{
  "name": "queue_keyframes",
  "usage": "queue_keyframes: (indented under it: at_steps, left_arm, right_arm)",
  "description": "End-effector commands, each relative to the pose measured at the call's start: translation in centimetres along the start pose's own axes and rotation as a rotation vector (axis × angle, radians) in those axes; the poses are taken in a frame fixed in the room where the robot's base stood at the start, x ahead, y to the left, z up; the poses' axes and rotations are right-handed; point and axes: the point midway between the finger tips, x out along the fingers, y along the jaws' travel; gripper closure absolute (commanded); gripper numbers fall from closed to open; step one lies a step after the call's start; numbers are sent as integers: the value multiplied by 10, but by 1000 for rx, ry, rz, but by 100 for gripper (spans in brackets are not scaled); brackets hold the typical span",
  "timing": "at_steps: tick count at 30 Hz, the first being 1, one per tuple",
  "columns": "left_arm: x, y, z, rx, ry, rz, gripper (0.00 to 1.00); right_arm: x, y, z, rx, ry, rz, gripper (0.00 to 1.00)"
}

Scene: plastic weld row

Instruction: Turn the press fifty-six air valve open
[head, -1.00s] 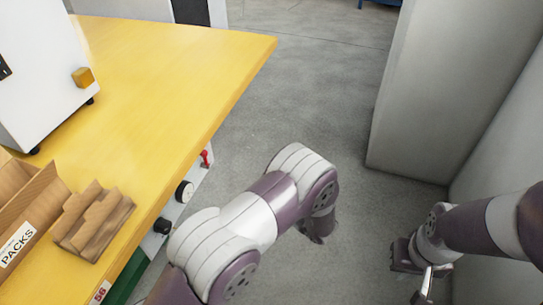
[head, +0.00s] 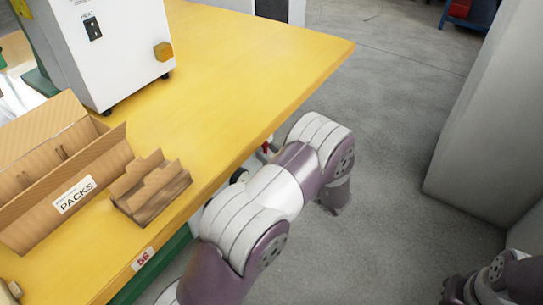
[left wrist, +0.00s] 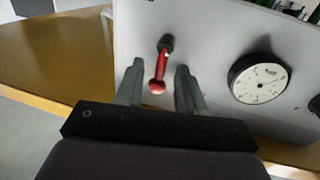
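The red air valve lever (left wrist: 160,70) sits on a pale panel under the bench edge. In the left wrist view it hangs from a dark pivot, its tip pointing down the picture. In the head view only a bit of red (head: 266,147) shows beside my arm. My left gripper (left wrist: 158,84) is open, with one finger on each side of the lever's lower end and gaps visible on both sides; whether it touches cannot be told. My left arm covers much of the panel in the head view. My right gripper (head: 453,291) is partly cut off at the lower right.
The yellow bench (head: 262,55) carries a white machine (head: 118,50), a PACKS box (head: 40,205) and a stepped brown holder (head: 150,187). A 56 label (head: 143,259) is on its edge. A round gauge (left wrist: 259,79) sits right of the lever. A grey cabinet (head: 480,140) stands right; floor between is clear.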

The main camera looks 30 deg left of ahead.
Motion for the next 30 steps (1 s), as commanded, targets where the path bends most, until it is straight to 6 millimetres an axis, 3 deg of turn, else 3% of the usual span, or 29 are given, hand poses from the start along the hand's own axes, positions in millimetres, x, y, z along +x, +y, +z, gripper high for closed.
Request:
queue_keyframes:
  at_steps: [5,9,20,30]
  left_arm:
    - [0,0,0,0,0,0,62]
    - [0,0,0,0,0,0,100]
    - [0,1,-3,3,2,0,100]
    - [1,6,-11,144,-25,-1,100]
  right_arm:
    - [0,0,0,0,0,0,100]
    - [0,0,0,0,0,0,100]
    - [-3,0,0,0,0,0,100]
    - [-34,0,-4,0,0,0,100]
